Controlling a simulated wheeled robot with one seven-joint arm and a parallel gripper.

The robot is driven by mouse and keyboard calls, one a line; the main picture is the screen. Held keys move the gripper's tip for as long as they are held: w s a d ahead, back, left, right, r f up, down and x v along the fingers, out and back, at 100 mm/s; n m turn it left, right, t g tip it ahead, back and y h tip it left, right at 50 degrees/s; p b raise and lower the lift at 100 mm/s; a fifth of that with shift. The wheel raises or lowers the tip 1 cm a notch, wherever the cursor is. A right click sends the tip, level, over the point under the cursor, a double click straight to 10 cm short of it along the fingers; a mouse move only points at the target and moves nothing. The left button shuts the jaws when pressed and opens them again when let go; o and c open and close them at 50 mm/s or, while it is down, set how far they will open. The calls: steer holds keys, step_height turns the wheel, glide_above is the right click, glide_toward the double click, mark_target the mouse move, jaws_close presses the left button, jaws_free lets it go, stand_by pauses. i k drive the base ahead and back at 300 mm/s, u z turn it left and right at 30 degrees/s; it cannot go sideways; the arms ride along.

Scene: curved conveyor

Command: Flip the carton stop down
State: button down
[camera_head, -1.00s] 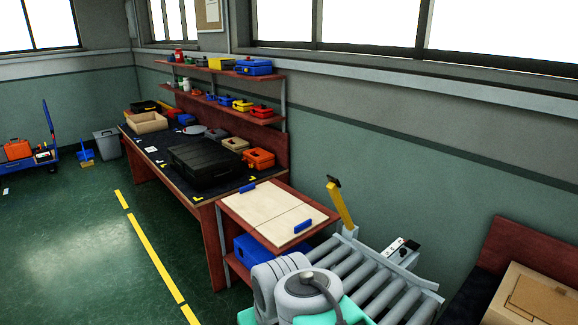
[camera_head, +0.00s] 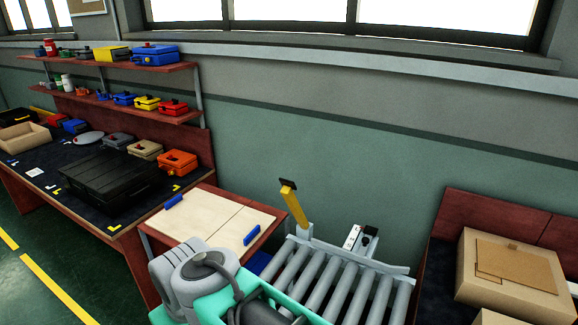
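The carton stop looks to be the yellow bar with a black tip (camera_head: 295,206). It stands up, tilted to the left, at the far left corner of the grey roller conveyor (camera_head: 322,283). My grey and mint arm is in the lower middle, in front of the conveyor's near left end. My gripper cannot be made out in the head view, so its fingers and its distance from the stop are hidden.
A wooden-topped table with blue handles (camera_head: 212,222) adjoins the conveyor on the left. A small white and black box (camera_head: 352,237) sits on the conveyor's far rail. A cardboard carton (camera_head: 510,275) stands on the right. A workbench with a black case (camera_head: 108,182) is on the left.

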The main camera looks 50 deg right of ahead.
mark_target(287, 191)
steer(key=z, duration=0.65)
steer(key=i, duration=0.8)
steer(key=z, duration=0.75)
